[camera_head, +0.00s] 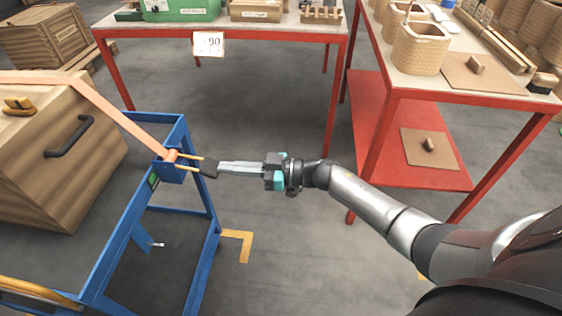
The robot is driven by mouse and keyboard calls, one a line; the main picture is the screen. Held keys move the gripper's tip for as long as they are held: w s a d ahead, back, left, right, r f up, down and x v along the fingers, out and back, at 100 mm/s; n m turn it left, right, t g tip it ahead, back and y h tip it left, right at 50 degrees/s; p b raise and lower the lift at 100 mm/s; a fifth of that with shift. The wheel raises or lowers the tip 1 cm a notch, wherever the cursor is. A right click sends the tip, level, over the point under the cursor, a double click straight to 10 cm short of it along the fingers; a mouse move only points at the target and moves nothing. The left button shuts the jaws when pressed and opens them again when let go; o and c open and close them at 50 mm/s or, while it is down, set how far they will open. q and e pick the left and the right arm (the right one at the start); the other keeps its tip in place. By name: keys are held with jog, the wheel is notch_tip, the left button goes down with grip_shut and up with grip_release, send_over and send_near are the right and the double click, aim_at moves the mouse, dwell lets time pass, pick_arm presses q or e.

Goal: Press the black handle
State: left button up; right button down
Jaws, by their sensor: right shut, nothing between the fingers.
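A second, larger black handle (69,136) is fixed on a wooden box (95,165) at the left. My left gripper is not in view.
A copper-coloured strip (115,115) runs from the box to the mechanism. A red-framed table (225,33) stands at the back, another (405,78) at the right with wooden coil parts. The grey floor between the frame and tables is mostly clear.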

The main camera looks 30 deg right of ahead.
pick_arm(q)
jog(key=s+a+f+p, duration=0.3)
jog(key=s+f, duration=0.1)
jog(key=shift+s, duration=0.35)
pick_arm(e)
jog(key=r+v, duration=0.1)
jog(key=v, duration=0.9)
jog(key=shift+s+d+r, duration=0.15)
jog(key=shift+s+d, duration=0.1)
jog(key=shift+d, duration=0.05)
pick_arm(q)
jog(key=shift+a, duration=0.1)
pick_arm(e)
jog(key=shift+a, duration=0.1)
